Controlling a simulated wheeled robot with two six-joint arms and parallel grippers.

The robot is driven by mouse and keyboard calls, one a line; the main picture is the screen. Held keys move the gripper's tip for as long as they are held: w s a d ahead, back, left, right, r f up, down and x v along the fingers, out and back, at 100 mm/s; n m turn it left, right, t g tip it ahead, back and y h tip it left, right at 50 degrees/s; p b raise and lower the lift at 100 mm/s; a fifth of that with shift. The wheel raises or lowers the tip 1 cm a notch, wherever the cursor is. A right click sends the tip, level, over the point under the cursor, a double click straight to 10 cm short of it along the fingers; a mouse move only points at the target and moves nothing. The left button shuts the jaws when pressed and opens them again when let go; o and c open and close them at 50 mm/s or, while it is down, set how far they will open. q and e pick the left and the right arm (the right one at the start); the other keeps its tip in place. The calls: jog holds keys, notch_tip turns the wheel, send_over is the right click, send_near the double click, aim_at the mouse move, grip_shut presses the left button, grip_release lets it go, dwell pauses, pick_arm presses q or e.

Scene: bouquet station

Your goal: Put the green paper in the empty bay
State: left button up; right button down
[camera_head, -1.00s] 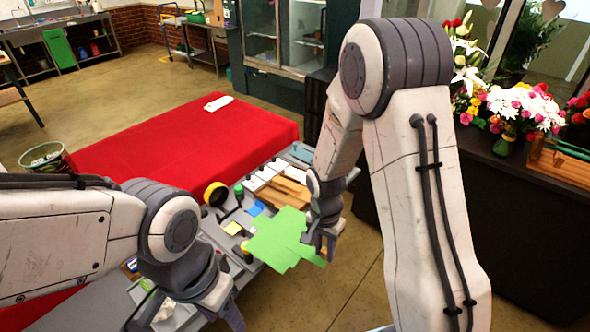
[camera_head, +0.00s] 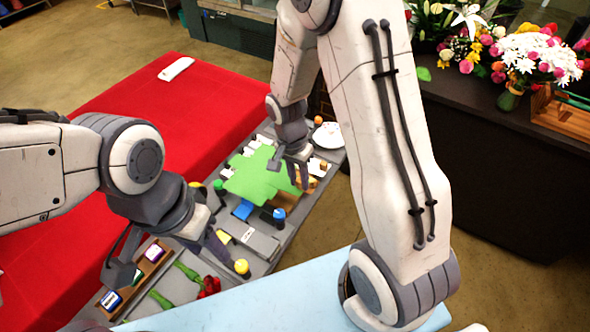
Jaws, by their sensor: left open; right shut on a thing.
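The green paper (camera_head: 255,178) is a flat, cross-shaped sheet in the head view, over the far half of the grey tray (camera_head: 262,243). My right gripper (camera_head: 300,178) is shut on the paper's right edge. The paper hides part of the tray beneath it, and I cannot tell whether it touches the things there. I cannot make out the empty bay. My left gripper (camera_head: 172,268) is open and empty above the near left part of the tray.
A red cloth (camera_head: 120,130) covers the table on the left. The tray holds a blue-capped item (camera_head: 279,214), a yellow-topped item (camera_head: 242,266) and green bundles (camera_head: 160,299). A white round plate (camera_head: 328,135) sits at the far end. Flowers (camera_head: 535,55) stand on a dark counter at right.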

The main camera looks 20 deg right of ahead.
jog(key=shift+w+a+f+b, duration=0.1)
jog(key=shift+a+f+b, duration=0.1)
jog(key=shift+f+b, duration=0.7)
notch_tip(320, 180, down, 6)
jog(key=b, duration=0.4)
jog(key=shift+f+b, duration=0.1)
jog(key=shift+b, duration=0.2)
jog(key=shift+f, duration=0.3)
dwell(0.5)
jog(key=shift+c, duration=1)
grip_release()
jog(key=shift+r, duration=0.15)
jog(key=shift+r+p, duration=2.7)
jog(key=shift+r, duration=0.75)
jog(key=shift+f, duration=0.1)
